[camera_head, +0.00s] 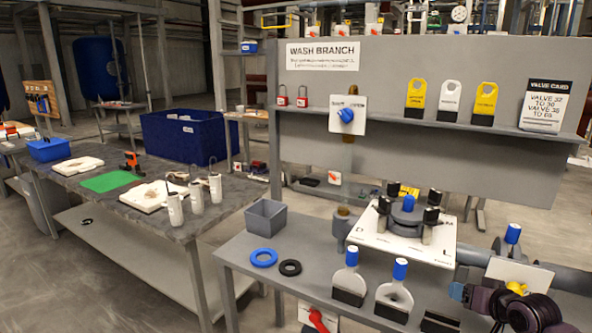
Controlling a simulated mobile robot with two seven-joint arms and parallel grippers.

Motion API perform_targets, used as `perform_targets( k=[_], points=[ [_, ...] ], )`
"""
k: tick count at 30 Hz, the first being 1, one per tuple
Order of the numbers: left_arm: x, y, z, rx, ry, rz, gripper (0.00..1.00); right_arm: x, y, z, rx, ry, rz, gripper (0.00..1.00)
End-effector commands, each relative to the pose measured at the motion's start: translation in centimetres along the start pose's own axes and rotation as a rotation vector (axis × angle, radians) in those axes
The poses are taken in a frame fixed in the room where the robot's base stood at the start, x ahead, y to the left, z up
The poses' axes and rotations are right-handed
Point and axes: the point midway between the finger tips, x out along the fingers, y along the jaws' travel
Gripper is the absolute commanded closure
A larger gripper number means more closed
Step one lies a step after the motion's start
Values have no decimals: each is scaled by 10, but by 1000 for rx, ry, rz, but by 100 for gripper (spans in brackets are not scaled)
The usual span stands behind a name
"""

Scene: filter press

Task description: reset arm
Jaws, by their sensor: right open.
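My right gripper (482,302) is at the lower right, over the right end of the grey bench (240,250). Its dark jaws are open and point left, and I see nothing held between them. Purple and black parts of my right arm (535,310) run off toward the bottom right. A white card (520,274) and a blue-capped fitting (512,235) are just behind the gripper. I cannot tell whether it touches either. My left gripper is not in view.
Two blue-capped tags (348,283) stand left of the gripper. Behind them is a white plate (400,243) with a blue-knobbed valve and dark posts. A grey bin (265,218), blue ring (263,258) and black ring (290,268) are further left. A grey panel (430,70) rises behind.

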Motion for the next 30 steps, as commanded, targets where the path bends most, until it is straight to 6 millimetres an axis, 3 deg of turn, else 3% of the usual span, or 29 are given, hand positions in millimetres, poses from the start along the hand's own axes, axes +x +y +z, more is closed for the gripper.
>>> perform_targets(
  k=[1,5,10,14,21,25,30],
  points=[
    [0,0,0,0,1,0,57,-2,-8,24,-79,21,5,40],
    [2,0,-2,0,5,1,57,-13,-29,76,-302,90,29,40],
    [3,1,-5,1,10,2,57,-42,-60,148,-499,149,68,40],
    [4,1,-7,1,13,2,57,-71,-79,199,-530,147,99,40],
    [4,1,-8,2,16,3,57,-120,-97,290,-405,35,145,40],
    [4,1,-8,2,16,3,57,-138,-95,324,-351,-23,165,40],
    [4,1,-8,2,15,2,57,-150,-91,340,-338,-55,177,40]
  ],
)
